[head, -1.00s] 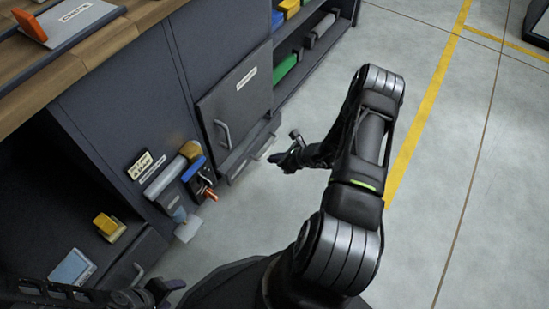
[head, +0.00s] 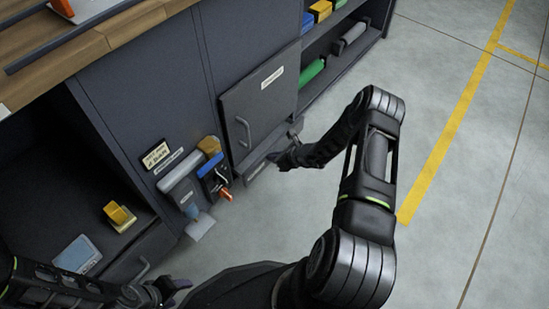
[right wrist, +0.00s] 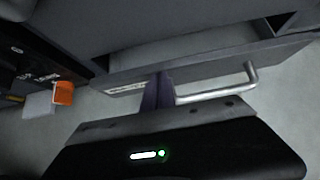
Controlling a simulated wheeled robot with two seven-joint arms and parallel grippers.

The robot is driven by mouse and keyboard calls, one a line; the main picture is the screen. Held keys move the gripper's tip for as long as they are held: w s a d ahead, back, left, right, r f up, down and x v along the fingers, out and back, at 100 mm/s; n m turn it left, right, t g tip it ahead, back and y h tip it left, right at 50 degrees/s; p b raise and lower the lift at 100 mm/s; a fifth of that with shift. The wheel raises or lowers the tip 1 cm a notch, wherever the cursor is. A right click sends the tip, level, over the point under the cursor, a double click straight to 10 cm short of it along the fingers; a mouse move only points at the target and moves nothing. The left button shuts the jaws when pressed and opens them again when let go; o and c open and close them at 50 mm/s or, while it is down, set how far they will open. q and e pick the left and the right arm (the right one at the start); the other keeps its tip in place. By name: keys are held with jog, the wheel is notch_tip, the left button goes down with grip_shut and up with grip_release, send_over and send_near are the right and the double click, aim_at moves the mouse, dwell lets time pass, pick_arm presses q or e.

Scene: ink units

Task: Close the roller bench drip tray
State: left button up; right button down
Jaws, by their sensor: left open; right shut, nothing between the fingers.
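The drip tray (head: 262,164) is a low grey drawer at the foot of the roller bench, below the labelled door. It stands out from the bench; in the right wrist view its front panel (right wrist: 125,80) carries a pale label and a bar handle (right wrist: 222,97), with part of the inside showing behind. My right gripper (head: 283,160) is shut and empty at the tray's front. In the right wrist view its fingertips (right wrist: 160,78) are at the panel beside the handle's left end; contact is hard to tell. My left gripper (head: 172,288) is open, low at the left, away from the tray.
A grey door (head: 262,98) with a handle is above the tray. Left of it, a holder with a blue-topped tool (head: 211,165) and an orange-tipped item (head: 225,194) hang on the bench. An open shelf (head: 340,45) holds rollers. The floor at right is clear.

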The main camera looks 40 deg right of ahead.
jog(key=shift+w, duration=0.1)
pick_arm(q)
notch_tip(320, 180, down, 2)
jog(key=shift+w+f+b, duration=0.1)
jog(key=shift+w+b, duration=0.05)
jog(key=shift+b, duration=0.95)
pick_arm(e)
jog(key=w, duration=0.1)
jog(key=w+a, duration=0.1)
jog(key=w, duration=0.2)
jog(key=shift+w+a+r, duration=0.1)
jog(key=shift+w+a, duration=0.15)
jog(key=shift+w, duration=0.15)
